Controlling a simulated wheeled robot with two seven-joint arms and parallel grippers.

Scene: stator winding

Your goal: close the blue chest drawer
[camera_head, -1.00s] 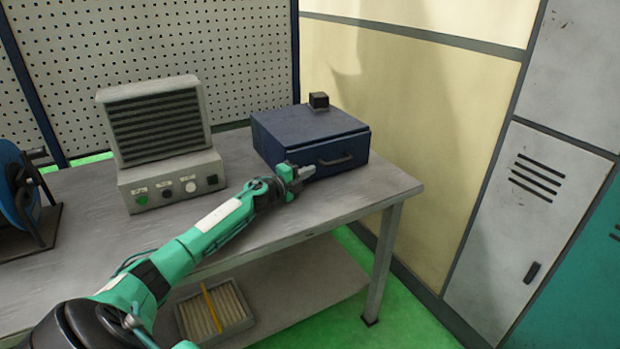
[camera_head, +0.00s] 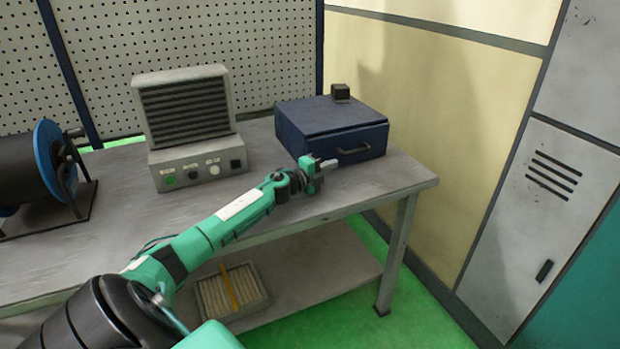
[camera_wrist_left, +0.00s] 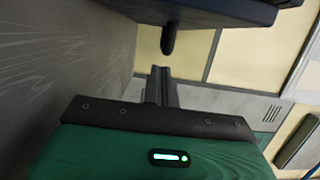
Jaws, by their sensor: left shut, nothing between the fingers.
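The blue chest (camera_head: 318,128) stands at the back right of the grey workbench in the head view. Its front drawer has a dark handle (camera_head: 354,150), and the drawer front looks nearly flush with the body. My left gripper (camera_head: 329,164) is shut and empty, just in front of the chest's front face, left of and a little below the handle. In the left wrist view the shut fingers (camera_wrist_left: 162,85) point up toward the dark handle (camera_wrist_left: 168,38) below the blue front edge (camera_wrist_left: 235,10), with a visible gap between them. My right gripper is not in view.
A small dark block (camera_head: 340,92) sits on top of the chest. A grey vented unit with buttons (camera_head: 190,125) stands to its left, and a blue-rimmed reel (camera_head: 50,165) at the far left. A tray (camera_head: 232,292) lies on the lower shelf. The bench front (camera_head: 330,198) is clear.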

